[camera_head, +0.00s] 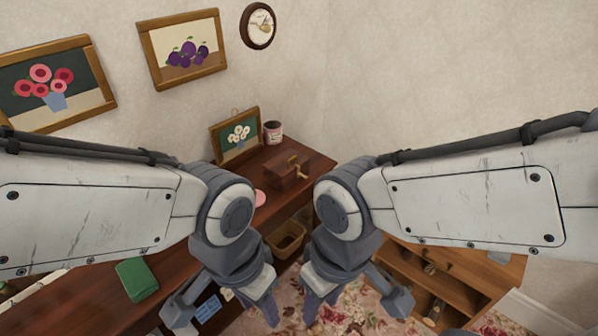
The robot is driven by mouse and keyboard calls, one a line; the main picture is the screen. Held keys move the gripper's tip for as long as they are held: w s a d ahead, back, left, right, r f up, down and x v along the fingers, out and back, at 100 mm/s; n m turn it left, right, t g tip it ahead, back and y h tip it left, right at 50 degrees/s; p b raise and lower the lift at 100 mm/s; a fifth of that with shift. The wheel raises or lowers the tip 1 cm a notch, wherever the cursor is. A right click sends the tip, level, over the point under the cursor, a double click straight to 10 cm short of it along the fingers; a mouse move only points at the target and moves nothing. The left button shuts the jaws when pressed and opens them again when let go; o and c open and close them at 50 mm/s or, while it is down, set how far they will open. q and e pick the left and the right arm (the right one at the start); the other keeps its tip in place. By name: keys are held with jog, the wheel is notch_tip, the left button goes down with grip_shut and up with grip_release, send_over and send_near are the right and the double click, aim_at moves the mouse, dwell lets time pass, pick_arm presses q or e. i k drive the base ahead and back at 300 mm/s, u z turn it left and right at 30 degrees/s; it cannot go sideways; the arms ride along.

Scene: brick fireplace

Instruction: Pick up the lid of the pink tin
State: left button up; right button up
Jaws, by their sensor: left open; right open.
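A small tin (272,132) with a pink and white side and a dark top stands on the dark wooden desk, by the wall in the back corner. A flat round pink piece (260,198), which looks like the lid, lies on the desk apart from the tin. My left arm partly covers it. My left gripper (224,309) is open and points down, lower in the picture than the pink piece. My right gripper (356,304) is open and empty, over the area of the floral rug. Neither gripper touches the tin or the pink piece.
A wooden box with a crank (289,172) and a framed flower picture (236,135) stand near the tin. A green book (136,280) lies on the desk at left. A waste bin (288,240) and a low wooden shelf (440,278) stand beyond my grippers.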

aim_at(260, 198)
jog(key=u, duration=0.25)
jog(key=k, duration=1.3)
jog(key=z, duration=0.7)
jog(key=i, duration=0.8)
jog(key=z, duration=0.8)
jog(key=i, duration=0.9)
jog(key=u, duration=0.4)
jog(key=i, duration=0.85)
jog(key=u, duration=0.65)
